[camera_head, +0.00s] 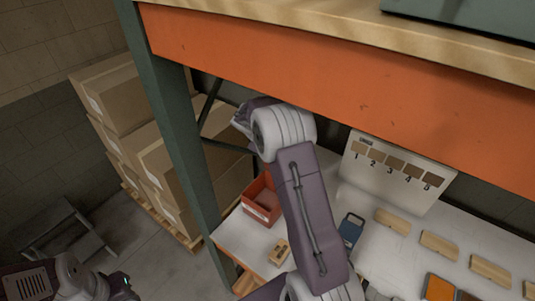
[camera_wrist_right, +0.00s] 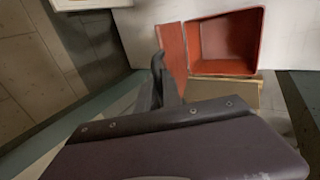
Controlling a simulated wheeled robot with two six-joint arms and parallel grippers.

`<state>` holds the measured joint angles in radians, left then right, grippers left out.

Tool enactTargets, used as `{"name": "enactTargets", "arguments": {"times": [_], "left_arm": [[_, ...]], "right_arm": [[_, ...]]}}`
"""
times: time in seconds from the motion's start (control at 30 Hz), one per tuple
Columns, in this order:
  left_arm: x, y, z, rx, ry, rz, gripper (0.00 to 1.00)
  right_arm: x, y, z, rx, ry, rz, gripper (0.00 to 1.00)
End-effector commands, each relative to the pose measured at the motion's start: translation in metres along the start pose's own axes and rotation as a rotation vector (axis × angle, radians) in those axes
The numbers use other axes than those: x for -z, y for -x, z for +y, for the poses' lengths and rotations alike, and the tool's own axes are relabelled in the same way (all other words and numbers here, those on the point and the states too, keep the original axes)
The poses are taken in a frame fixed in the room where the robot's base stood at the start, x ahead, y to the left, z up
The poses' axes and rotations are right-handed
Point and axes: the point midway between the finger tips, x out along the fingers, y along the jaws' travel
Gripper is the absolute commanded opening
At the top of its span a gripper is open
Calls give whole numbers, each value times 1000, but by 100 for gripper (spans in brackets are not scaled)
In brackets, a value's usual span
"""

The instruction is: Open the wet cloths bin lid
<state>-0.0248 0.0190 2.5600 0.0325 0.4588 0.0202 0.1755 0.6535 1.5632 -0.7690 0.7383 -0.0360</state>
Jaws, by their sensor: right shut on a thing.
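A red open-topped bin (camera_head: 258,211) with a pale label stands on the table beside the post. In the right wrist view, the bin (camera_wrist_right: 257,45) shows its hollow inside, with a separate-looking red panel (camera_wrist_right: 172,48) along its left side. I cannot tell whether this panel is a lid or a wall. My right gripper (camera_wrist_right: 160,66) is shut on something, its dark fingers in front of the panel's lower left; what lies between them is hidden. In the head view I cannot make out its fingertips. My left gripper (camera_head: 124,287) is low at the left, its jaws unclear.
An orange shelf beam (camera_head: 330,80) crosses above the table, and a green post (camera_head: 180,130) stands left of the bin. Stacked cartons (camera_head: 150,150) stand on a pallet behind it. Wooden blocks (camera_head: 393,221), a blue item (camera_head: 351,230) and a numbered board (camera_head: 395,172) are to the right.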

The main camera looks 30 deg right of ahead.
Motion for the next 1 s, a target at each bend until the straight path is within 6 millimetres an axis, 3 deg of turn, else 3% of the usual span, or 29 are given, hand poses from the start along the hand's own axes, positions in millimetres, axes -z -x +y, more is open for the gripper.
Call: {"name": "enactTargets", "arguments": {"times": [0.23,0.77,0.87,1.0], "left_arm": [[1,6,0,0,0,0,36],[1,6,0,0,0,0,36],[1,6,0,0,0,0,36],[1,6,0,0,0,0,36]], "right_arm": [[0,-6,16,-1,3,-2,0],[0,-8,19,0,4,-2,0],[0,-8,19,0,4,-2,29],[0,-8,19,0,3,-1,32]]}}
